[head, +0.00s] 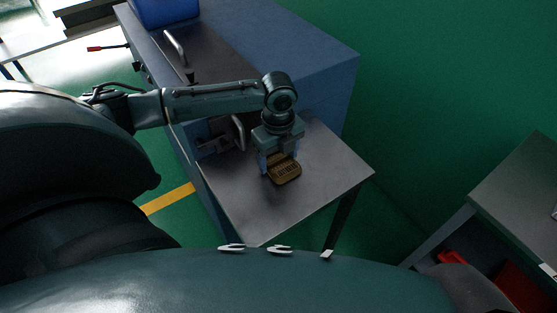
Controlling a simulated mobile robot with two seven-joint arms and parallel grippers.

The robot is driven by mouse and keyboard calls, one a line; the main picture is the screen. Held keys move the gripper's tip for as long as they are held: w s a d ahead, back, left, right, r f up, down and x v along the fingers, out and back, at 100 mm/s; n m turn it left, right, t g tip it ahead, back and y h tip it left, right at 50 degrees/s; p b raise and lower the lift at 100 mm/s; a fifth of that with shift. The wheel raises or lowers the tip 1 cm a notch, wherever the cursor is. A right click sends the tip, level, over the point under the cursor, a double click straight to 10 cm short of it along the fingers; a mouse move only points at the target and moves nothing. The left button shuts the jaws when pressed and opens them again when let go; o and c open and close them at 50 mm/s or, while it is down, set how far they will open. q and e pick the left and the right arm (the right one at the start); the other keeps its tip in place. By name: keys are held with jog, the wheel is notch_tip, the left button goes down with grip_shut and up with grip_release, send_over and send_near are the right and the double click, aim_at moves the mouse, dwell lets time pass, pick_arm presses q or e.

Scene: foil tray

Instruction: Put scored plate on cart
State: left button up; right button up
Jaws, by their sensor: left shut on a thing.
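A small brown plate with scored lines (285,174) shows in the head view, over the grey metal tabletop (235,208) near its middle. My left gripper (279,158) reaches down from above and is shut on the plate. The gripper hides the far part of the plate. I cannot tell whether the plate touches the tabletop or is just above it. My right gripper is not in view. Nothing in view is clearly a cart.
A blue cabinet (320,75) with metal handles stands behind the tabletop, with a blue bin (165,12) on top. A grey bench (515,190) with red bins (520,288) below stands at the right. The tabletop's front and right parts are clear.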

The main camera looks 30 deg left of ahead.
pick_arm(q)
jog(key=shift+r, duration=0.1)
jog(key=c, duration=0.8)
